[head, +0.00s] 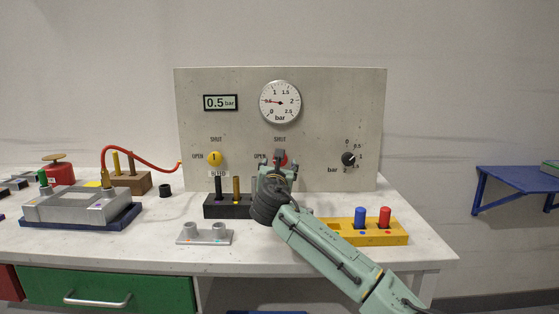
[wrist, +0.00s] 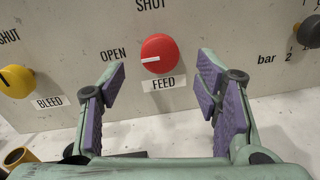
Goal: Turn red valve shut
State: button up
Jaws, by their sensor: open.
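The red valve (wrist: 160,54) is a round knob on the upright grey panel, labelled FEED below, OPEN to its left and SHUT above. Its white pointer line points left, at OPEN. In the head view the red valve (head: 283,157) is mostly hidden behind my gripper (head: 279,160). In the wrist view my gripper (wrist: 161,92) is open, with purple pads either side of the valve and a gap on both sides. The pads look short of the knob and apart from it.
A yellow BLEED valve (head: 215,158) is left and a black bar knob (head: 348,159) right on the panel (head: 320,100). The dial (head: 280,102) and display (head: 220,102) read about 0.5 bar. A black block (head: 211,206) and yellow block (head: 399,238) stand in front.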

jog(key=shift+w+d, duration=0.15)
jog(key=shift+w, duration=1.95)
jog(key=c, duration=1.1)
jog(key=shift+c, duration=0.2)
jog(key=shift+p, duration=0.4)
jog(key=shift+r+m+g+y+p, duration=0.2)
jog(key=shift+m+p, duration=1)
jog(key=shift+m, duration=3.1)
jog(key=shift+f+m+g+y+p, duration=0.3)
jog(key=shift+m+p, duration=0.9)
jog(key=shift+m, duration=3.1)
jog(key=shift+r, duration=0.3)
